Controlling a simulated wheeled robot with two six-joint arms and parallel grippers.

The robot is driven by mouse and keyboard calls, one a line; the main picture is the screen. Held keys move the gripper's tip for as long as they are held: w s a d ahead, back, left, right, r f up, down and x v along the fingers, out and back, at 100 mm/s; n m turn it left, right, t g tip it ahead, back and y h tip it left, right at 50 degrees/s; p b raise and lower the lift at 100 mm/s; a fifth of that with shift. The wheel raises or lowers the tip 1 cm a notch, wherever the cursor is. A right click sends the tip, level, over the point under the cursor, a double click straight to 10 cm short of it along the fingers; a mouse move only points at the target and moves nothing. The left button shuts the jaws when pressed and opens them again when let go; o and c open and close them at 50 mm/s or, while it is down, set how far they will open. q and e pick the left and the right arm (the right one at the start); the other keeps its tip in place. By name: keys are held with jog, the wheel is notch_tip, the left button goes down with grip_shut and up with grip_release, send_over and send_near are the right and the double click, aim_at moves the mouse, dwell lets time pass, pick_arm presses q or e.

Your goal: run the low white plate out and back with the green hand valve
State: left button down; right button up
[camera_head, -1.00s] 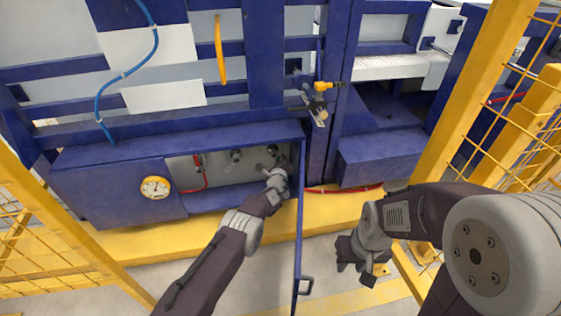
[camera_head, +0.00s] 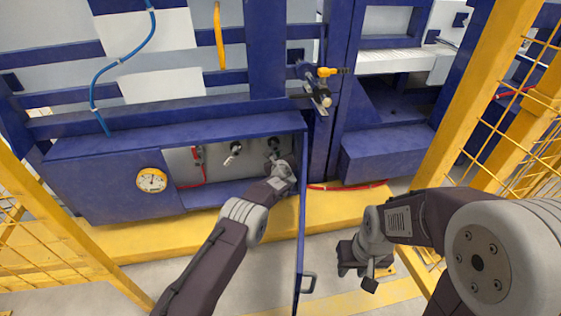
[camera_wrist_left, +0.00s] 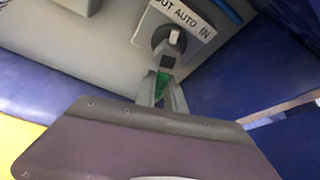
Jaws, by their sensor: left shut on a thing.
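The green hand valve (camera_wrist_left: 161,84) shows in the left wrist view as a small green piece between my fingers, below a round grey knob mount under an "OUT AUTO IN" label. My left gripper (camera_wrist_left: 162,92) is shut on it. In the head view my left gripper (camera_head: 277,160) reaches into the blue cabinet at the rightmost knob (camera_head: 273,143), and hides the green part. A white plate (camera_head: 395,61) lies level in the machine bay at the upper right; I cannot tell its travel. My right gripper (camera_head: 358,272) hangs empty over the floor; its jaw gap is unclear.
The open blue cabinet door (camera_head: 301,225) stands edge-on just right of my left arm. A gauge (camera_head: 152,181) is on the cabinet's left. A second knob (camera_head: 234,148) sits left of my gripper. Yellow mesh fencing (camera_head: 515,165) stands close at the right.

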pick_arm(q)
jog(key=shift+s+a+f+m+y+b, duration=0.1)
jog(key=shift+a+f+m+y+b, duration=0.1)
jog(key=shift+a+m+y+b, duration=0.45)
jog(key=shift+d+m+g, duration=0.15)
jog(key=shift+m+g, duration=0.15)
jog(key=shift+m, duration=0.05)
jog(key=c, duration=1.4)
grip_release()
jog(key=shift+c, duration=0.2)
jog(key=shift+r, duration=0.1)
